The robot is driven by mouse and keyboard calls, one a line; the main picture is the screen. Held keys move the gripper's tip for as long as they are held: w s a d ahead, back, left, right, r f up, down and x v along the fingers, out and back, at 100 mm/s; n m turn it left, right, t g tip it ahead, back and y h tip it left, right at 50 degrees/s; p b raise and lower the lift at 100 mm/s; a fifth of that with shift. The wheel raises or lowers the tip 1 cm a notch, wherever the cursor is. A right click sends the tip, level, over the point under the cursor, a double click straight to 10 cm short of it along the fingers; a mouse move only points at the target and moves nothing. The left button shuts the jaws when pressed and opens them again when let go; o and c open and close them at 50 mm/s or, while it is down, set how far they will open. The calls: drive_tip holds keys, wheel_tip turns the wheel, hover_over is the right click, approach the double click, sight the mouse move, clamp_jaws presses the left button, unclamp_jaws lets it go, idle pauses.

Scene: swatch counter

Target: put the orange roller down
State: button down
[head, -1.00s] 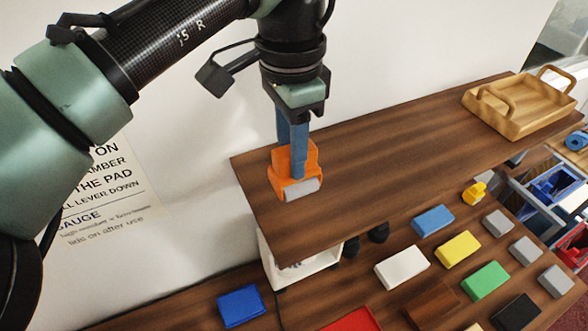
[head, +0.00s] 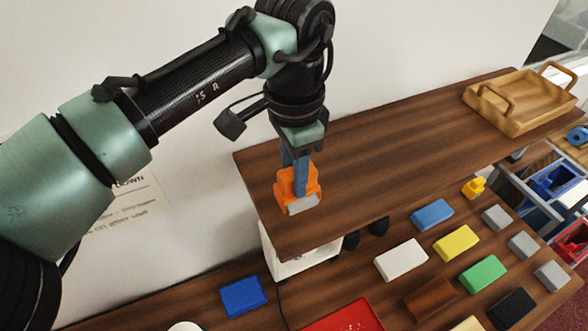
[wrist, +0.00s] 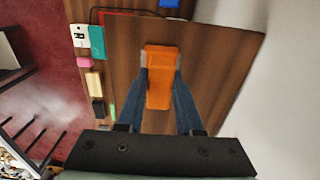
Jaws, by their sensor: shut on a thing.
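The orange roller (head: 299,191) has an orange body and a grey roll at its front. It is at the near left end of the raised wooden shelf (head: 370,150). My gripper (head: 298,180) points down with its blue fingers on both sides of the roller and is shut on it. In the wrist view the roller (wrist: 161,78) lies between the two fingers, over the brown shelf board. I cannot tell whether its underside touches the shelf.
A wooden tray with handles (head: 520,103) stands at the far right end of the shelf. The shelf between is clear. Several coloured blocks, such as a white one (head: 401,260), lie on the lower counter. A red tray (head: 345,318) is at the front.

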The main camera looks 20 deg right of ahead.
drive_tip(key=shift+s+f, duration=0.25)
drive_tip(key=shift+f, duration=0.25)
drive_tip(key=c, duration=0.6)
unclamp_jaws()
drive_tip(key=shift+f, duration=0.1)
drive_tip(key=shift+o, duration=0.2)
drive_tip(key=shift+a, duration=0.1)
drive_tip(key=shift+w+r, duration=0.25)
drive_tip(key=shift+r, duration=0.45)
wheel_tip(320, 180, up, 12)
drive_tip(key=b, duration=0.3)
drive_tip(key=shift+b, duration=0.4)
drive_tip(key=shift+r, duration=0.1)
